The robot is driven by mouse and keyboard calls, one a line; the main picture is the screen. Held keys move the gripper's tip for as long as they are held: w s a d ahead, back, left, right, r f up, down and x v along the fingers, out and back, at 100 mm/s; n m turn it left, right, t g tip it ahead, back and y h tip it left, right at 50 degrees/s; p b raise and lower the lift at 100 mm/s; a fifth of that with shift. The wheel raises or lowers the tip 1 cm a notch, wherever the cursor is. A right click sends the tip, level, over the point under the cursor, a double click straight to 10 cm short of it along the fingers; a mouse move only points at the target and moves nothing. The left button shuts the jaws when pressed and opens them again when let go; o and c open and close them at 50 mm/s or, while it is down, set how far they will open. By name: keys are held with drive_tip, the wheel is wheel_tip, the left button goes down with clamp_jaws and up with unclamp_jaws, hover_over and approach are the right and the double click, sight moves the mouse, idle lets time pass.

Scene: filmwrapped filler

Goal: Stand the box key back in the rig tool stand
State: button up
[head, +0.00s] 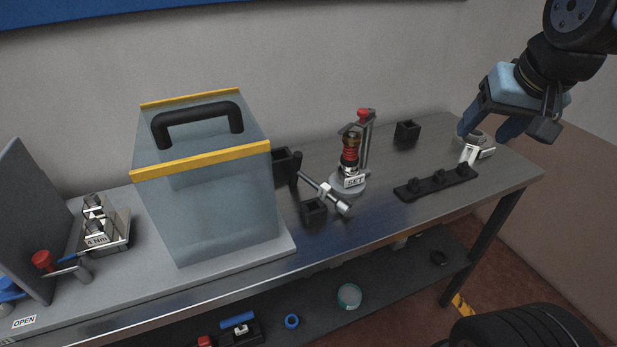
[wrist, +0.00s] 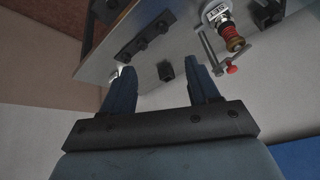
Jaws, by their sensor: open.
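A silver bar tool with a black grip (head: 322,189), which I take for the box key, lies slanted across the middle of the bench, beside a small open black square holder (head: 314,211). I cannot tell whether they touch. Another black square holder (head: 407,131) stands at the back right; it also shows in the wrist view (wrist: 165,71). I cannot tell which holder is the rig tool stand. My gripper (head: 488,130) is open and empty above the bench's right end, well right of the tool; its spread blue fingers show in the wrist view (wrist: 163,80).
A red-topped device marked SET (head: 350,160) stands behind the tool. A black strip with several knobs (head: 437,183) lies to its right. A small silver-white item (head: 470,152) sits below my gripper. A clear yellow-edged cover with a handle (head: 215,190) blocks the left.

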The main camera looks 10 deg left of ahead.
drive_tip(key=w+a+f, duration=0.1)
drive_tip(key=w+a, duration=0.4)
drive_tip(key=a, duration=0.1)
drive_tip(key=y, duration=0.1)
approach(298, 156)
drive_tip(key=shift+g, duration=0.4)
drive_tip(key=x, duration=0.3)
drive_tip(key=w+x, duration=0.1)
drive_tip(key=x, duration=0.3)
drive_tip(key=shift+d+r, duration=0.15)
drive_tip(key=shift+r, duration=0.05)
drive_tip(key=shift+x, duration=2.6)
drive_tip(key=shift+s, duration=0.1)
drive_tip(key=shift+c, duration=0.2)
clamp_jaws()
